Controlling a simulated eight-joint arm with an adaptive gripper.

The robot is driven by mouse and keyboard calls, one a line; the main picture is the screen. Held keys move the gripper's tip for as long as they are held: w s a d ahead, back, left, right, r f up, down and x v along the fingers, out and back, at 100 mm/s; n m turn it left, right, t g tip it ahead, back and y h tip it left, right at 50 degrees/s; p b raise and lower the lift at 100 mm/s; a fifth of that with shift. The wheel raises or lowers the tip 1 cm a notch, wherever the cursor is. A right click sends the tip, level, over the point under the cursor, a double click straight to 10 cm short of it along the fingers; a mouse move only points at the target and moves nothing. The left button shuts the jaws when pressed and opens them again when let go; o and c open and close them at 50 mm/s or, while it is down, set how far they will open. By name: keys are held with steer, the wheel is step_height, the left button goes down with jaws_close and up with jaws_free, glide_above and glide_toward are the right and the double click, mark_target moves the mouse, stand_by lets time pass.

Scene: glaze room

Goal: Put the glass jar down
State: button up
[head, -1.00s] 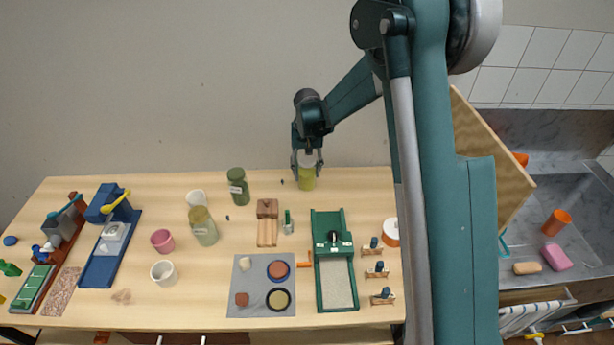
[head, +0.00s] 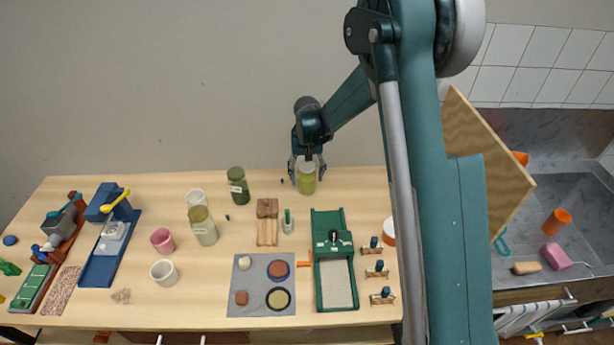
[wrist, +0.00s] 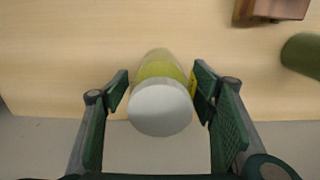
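The glass jar (head: 306,182) holds yellow-green contents and stands upright on the wooden table near its back edge. In the wrist view the jar (wrist: 161,98) shows a pale grey-white top and lies between my fingers. My gripper (head: 307,172) is above and around the jar, with one finger on each side. In the wrist view my gripper (wrist: 160,88) is open, with a narrow gap between each finger pad and the jar. The jar's base is partly hidden in the wrist view.
A dark green jar (head: 238,185) and a wooden block (head: 267,208) stand left of the glass jar. A green tray (head: 336,290) and small stamps (head: 376,270) are in front. The wooden table (head: 350,190) is clear right beside the jar.

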steer(key=shift+r, duration=0.15)
step_height(320, 180, up, 12)
stand_by(0.9)
stand_by(0.6)
